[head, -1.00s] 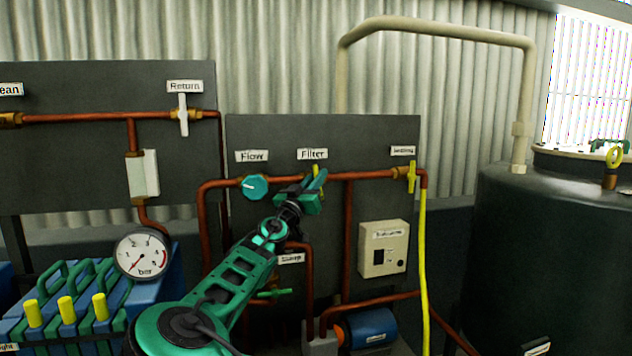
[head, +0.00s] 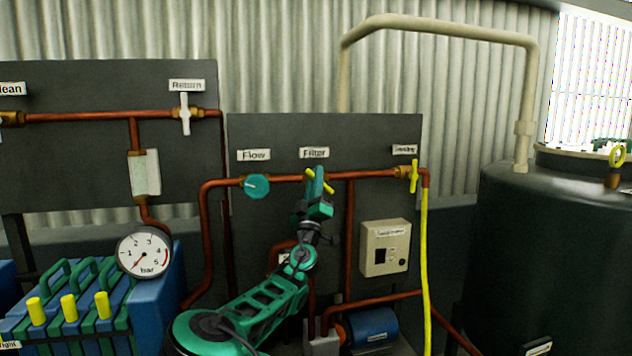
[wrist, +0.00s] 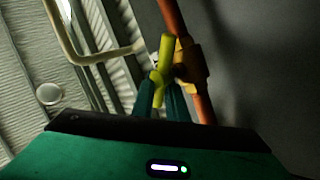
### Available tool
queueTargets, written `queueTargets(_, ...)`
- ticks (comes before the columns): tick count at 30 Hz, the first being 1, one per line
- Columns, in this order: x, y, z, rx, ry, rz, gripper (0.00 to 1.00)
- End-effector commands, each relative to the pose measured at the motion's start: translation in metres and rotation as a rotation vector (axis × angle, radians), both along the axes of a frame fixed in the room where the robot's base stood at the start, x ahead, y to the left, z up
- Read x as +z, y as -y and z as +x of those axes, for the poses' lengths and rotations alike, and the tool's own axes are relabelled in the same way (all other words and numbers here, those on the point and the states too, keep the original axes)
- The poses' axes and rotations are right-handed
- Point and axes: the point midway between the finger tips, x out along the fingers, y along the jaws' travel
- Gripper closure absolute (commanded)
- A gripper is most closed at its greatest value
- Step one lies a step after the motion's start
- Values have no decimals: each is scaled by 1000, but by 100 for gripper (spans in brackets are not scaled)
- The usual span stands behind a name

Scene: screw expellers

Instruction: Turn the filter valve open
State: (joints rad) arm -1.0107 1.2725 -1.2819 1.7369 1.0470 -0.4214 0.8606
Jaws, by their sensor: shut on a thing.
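The filter valve has a yellow handle (head: 329,186) under the "Filter" label (head: 314,153), on the upper copper pipe. The handle slants from upper left to lower right in the head view, its middle hidden behind my gripper (head: 317,180). In the wrist view the yellow handle (wrist: 166,55) rises from between the two teal fingers of my gripper (wrist: 161,88), in front of a brass fitting (wrist: 191,66). My gripper is shut on the handle.
The teal Flow knob (head: 256,186) is to the left on the same pipe. Another yellow valve handle (head: 414,176) with a yellow hose (head: 424,260) is to the right. A beige box (head: 385,247) sits lower right. Copper pipes run below my gripper.

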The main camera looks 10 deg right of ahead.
Motion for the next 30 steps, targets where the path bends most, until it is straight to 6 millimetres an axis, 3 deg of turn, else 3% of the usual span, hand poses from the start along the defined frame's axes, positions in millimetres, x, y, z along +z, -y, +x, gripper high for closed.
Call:
queueTargets(12,-6,-6,2,8,0,-191,100)
queueTargets(28,-7,-7,2,10,0,-215,100)
queueTargets(29,-7,-8,2,11,-1,-216,85)
queueTargets(30,-7,-8,2,11,-1,-216,79)
